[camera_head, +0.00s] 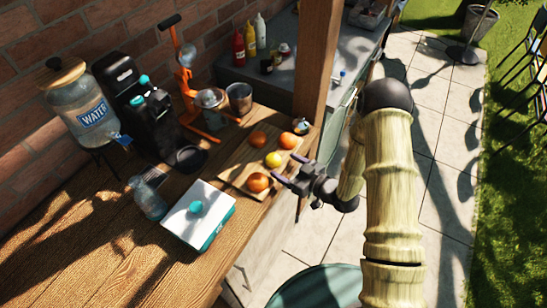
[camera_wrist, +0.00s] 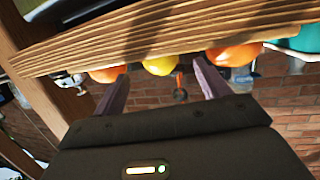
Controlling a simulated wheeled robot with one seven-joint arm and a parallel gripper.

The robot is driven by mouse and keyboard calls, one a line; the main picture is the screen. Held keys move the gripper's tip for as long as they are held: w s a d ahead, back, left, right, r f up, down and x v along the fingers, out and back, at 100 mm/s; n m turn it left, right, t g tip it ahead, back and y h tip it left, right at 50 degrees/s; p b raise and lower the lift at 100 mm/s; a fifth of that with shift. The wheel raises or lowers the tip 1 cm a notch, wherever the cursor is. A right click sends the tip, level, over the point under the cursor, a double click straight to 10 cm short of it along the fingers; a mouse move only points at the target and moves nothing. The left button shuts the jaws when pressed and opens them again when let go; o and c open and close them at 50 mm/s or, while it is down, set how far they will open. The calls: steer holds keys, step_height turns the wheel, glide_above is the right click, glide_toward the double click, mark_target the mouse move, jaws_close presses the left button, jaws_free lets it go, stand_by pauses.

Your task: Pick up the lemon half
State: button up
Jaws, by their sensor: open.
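The yellow lemon half (camera_head: 273,160) lies on a wooden cutting board (camera_head: 234,175) among oranges. In the wrist view the lemon half (camera_wrist: 160,66) shows between my fingertips, against the wooden edge, with the view upside down. My gripper (camera_head: 289,170) is open and empty at the right edge of the board, its fingers pointing towards the lemon half. In the wrist view the fingers of my gripper (camera_wrist: 160,72) stand apart on either side of the lemon half, which appears to be beyond them and untouched. Its far side is hidden.
An orange (camera_head: 258,182) sits in front of the lemon half, and more oranges (camera_head: 258,139) lie behind it. A white and teal box (camera_head: 198,215), a water dispenser (camera_head: 88,115) and an orange juicer press (camera_head: 185,80) stand on the table. A wooden post (camera_head: 317,60) rises behind the board.

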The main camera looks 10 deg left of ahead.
mark_target(279, 162)
steer(key=p+x, duration=0.1)
steer(key=x, duration=0.2)
steer(key=shift+w+a, duration=0.2)
steer(key=shift+a, duration=0.2)
steer(key=shift+c, duration=0.4)
steer(key=c, duration=1)
